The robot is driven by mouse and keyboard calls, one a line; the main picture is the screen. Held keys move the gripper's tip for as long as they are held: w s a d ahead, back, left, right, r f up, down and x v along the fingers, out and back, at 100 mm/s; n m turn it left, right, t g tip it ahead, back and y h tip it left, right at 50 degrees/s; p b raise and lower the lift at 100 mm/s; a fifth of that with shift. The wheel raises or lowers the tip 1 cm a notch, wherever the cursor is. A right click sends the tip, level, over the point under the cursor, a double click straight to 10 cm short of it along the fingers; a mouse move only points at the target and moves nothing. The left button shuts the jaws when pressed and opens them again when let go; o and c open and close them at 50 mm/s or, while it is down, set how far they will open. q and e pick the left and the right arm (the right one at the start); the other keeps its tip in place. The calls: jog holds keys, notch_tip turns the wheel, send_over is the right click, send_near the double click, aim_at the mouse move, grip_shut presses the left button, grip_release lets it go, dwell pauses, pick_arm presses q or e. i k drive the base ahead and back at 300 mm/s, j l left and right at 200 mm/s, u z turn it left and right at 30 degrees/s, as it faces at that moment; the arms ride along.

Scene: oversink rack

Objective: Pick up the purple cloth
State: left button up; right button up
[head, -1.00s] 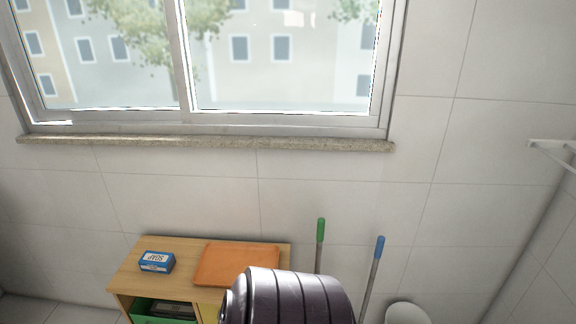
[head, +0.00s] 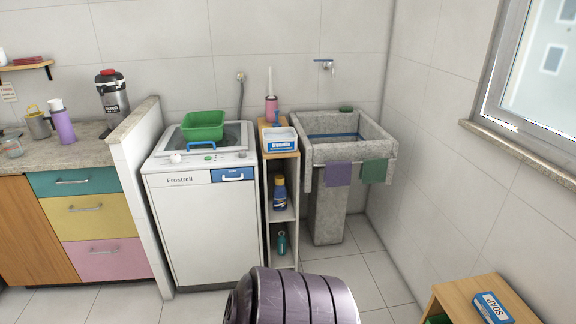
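The sink stands in the corner against the back wall. Neither of my grippers is in the head view, so I cannot see their state.
A narrow shelf (head: 267,215) with bottles stands just left of the sink. A white washing machine (head: 208,235) with a green basin (head: 203,125) is further left. A wooden cabinet (head: 462,297) with a soap box (head: 491,308) is at the lower right. Tiled floor before the sink is clear.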

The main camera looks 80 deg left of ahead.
aim_at(336, 174)
jog(key=u, duration=2.4)
jog(key=i+j+z, duration=0.2)
jog(key=i+j, duration=0.55)
jog(key=i, duration=0.1)
